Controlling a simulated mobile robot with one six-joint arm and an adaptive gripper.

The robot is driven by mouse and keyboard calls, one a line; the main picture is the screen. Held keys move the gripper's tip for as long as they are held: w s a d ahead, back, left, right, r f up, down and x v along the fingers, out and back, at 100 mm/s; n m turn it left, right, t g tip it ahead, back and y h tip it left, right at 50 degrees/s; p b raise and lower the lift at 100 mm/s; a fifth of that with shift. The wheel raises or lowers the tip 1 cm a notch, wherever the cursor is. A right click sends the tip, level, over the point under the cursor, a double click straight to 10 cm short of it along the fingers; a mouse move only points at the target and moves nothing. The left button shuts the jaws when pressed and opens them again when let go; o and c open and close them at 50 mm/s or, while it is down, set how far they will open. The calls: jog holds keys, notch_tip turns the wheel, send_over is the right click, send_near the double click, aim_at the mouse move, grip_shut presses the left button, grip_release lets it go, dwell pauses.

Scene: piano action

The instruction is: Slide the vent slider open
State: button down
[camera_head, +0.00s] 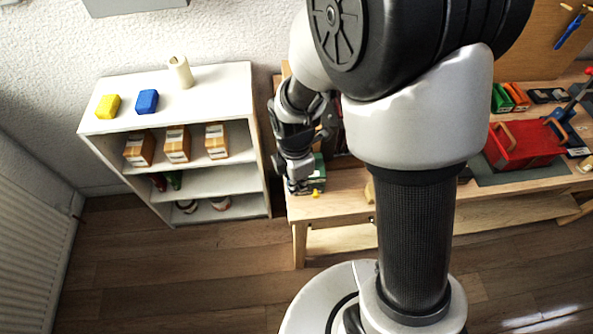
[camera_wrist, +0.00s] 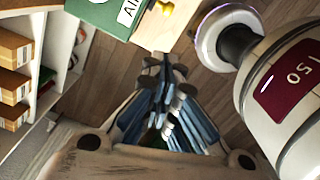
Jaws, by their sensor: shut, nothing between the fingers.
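A green box (camera_head: 319,168) stands at the left end of the wooden workbench, with a small yellow knob (camera_head: 316,194) at its front. In the wrist view the green box (camera_wrist: 104,14) carries a white label, partly cut off, with letters like "AI". The yellow knob (camera_wrist: 166,8) sits beside the label at the top edge. I take this to be the vent slider; how far it is open cannot be told. My gripper (camera_head: 301,188) is shut and empty, just left of the knob. In the wrist view the fingertips (camera_wrist: 163,64) appear below the knob, apart from it.
A white shelf (camera_head: 220,78) with blue and yellow blocks and small boxes stands left of the workbench (camera_head: 335,208). A red toolbox (camera_head: 522,146) is on the bench's right. My own arm hides the bench's middle. Open wooden floor (camera_head: 180,270) lies in front.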

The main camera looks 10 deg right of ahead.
aim_at(316, 192)
jog(key=f, duration=0.2)
jog(key=d+f+b, duration=0.1)
jog(key=f, duration=0.1)
jog(key=d+f+b, duration=0.1)
jog(key=f, duration=0.1)
jog(key=shift+w+d+f, duration=0.2)
jog(key=shift+w+f, duration=0.1)
jog(key=shift+w+d+f, duration=0.1)
jog(key=shift+d+f, duration=0.15)
